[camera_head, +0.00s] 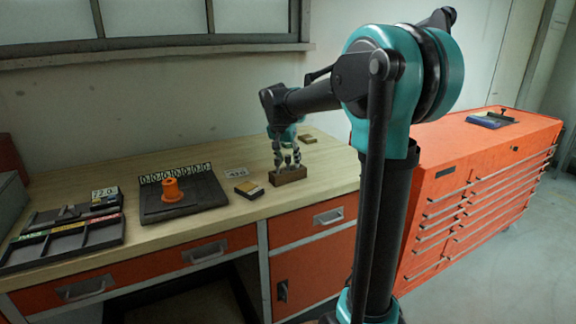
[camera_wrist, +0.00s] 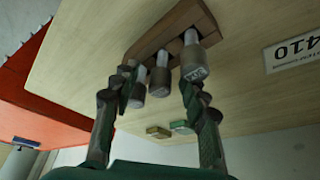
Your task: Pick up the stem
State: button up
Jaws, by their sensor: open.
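A small brown wooden block (camera_head: 289,177) stands on the workbench below my gripper (camera_head: 287,158). In the wrist view the wooden block (camera_wrist: 172,33) holds three metal stems in a row. The right stem (camera_wrist: 193,57) is the largest in view and has markings on its end. The middle stem (camera_wrist: 159,78) lies between my open fingers. The left stem (camera_wrist: 137,92) is close beside the left finger and partly hidden by it; I cannot tell whether they touch. My gripper (camera_wrist: 158,90) is open and holds nothing.
A black tray (camera_head: 205,196) with an orange part (camera_head: 172,191) stands left of the block. A compartment tray (camera_head: 62,247) lies further left. An orange tool cabinet (camera_head: 470,175) stands right.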

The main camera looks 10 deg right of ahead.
grip_shut()
jog(key=shift+r, duration=0.1)
